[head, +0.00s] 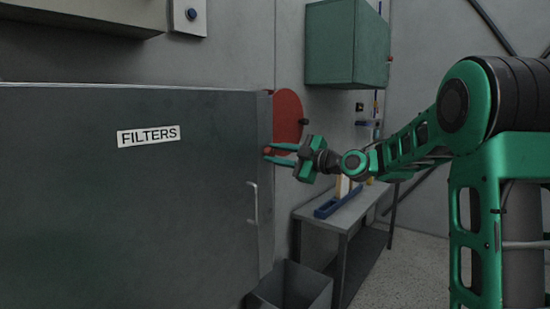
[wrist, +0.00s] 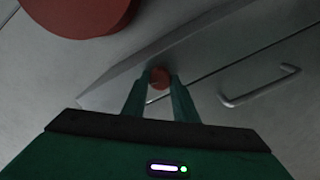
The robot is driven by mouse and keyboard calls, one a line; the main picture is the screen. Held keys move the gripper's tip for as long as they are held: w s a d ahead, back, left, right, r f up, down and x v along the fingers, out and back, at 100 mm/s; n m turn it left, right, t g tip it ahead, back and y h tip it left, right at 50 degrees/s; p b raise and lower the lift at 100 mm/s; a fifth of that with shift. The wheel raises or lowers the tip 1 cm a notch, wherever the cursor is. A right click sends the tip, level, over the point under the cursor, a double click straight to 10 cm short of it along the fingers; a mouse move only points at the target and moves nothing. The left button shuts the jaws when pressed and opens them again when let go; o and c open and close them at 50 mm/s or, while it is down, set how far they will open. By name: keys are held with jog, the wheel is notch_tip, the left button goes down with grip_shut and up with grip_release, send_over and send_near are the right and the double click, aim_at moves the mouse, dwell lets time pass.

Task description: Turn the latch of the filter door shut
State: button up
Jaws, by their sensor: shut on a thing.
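The filter door (head: 130,210) is a large dark grey panel with a "FILTERS" label (head: 148,136). It fills the left of the head view. The latch (wrist: 159,77) is a small red knob at the door's edge in the wrist view. My gripper (head: 268,155) reaches the door's right edge from the right. Its two green fingers (wrist: 159,85) are shut on the latch knob, one on each side. In the head view the fingers partly hide the knob. How far the latch is turned cannot be told.
A door handle (head: 253,203) sits below the latch. A red disc (head: 287,116) is on the wall behind the fingers. A grey bin (head: 290,288) stands below, beside a bench (head: 345,215) with a blue item on it. A green cabinet (head: 346,45) hangs above.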

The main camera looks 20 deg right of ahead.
jog(key=shift+d+f+n, duration=0.15)
jog(key=shift+n, duration=0.85)
jog(key=o, duration=1.1)
jog(key=shift+w, duration=0.1)
jog(key=shift+c, duration=0.2)
jog(key=v, duration=1)
jog(key=shift+s+d, duration=0.2)
jog(key=shift+s, duration=0.1)
